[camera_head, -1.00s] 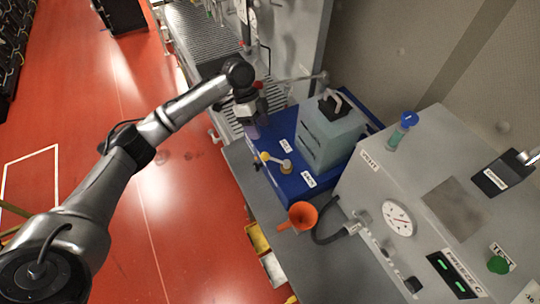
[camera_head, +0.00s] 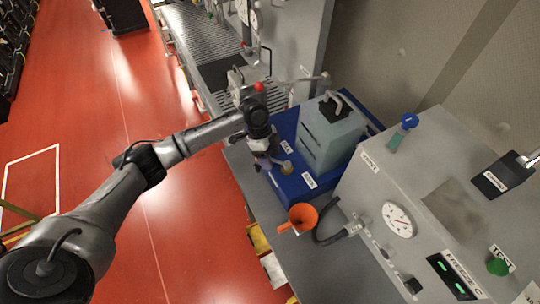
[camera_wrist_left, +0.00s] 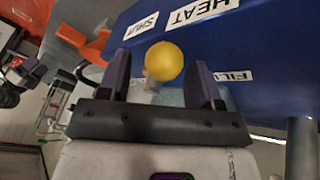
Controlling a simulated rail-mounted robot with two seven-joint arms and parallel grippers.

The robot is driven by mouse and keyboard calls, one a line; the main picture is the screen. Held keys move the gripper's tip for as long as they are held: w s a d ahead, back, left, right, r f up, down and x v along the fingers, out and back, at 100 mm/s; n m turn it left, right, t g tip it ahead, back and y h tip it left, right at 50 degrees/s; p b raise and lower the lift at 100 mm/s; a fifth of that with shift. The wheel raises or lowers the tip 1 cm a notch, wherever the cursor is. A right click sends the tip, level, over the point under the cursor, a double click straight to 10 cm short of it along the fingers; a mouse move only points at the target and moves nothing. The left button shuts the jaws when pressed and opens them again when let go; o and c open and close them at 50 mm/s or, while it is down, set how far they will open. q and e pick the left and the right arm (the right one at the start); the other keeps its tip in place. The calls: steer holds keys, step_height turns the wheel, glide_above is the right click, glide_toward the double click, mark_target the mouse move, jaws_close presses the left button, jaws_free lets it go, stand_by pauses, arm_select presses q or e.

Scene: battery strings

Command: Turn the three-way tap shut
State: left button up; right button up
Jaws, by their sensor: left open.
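The three-way tap's yellow ball knob (camera_wrist_left: 164,62) shows in the left wrist view, with a pale stem below it. A brownish part of the tap (camera_head: 287,168) shows beside my gripper in the head view; the rest is largely hidden by it. My left gripper (camera_head: 271,163) is open at the tap, over the blue base (camera_head: 325,186). In the wrist view its two dark fingers stand on either side of the ball, with gaps. The labels SHUT (camera_wrist_left: 141,26), HEAT (camera_wrist_left: 199,9) and FILL (camera_wrist_left: 232,76) are on the blue surface. My right gripper is not in view.
A grey-green tank (camera_head: 328,140) with a black-topped lid stands on the blue base behind the tap. A grey console (camera_head: 425,185) with a gauge stands to the right. Open red floor lies to the left.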

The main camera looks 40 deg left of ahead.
arm_select(q)
jaws_close()
stand_by(0.5)
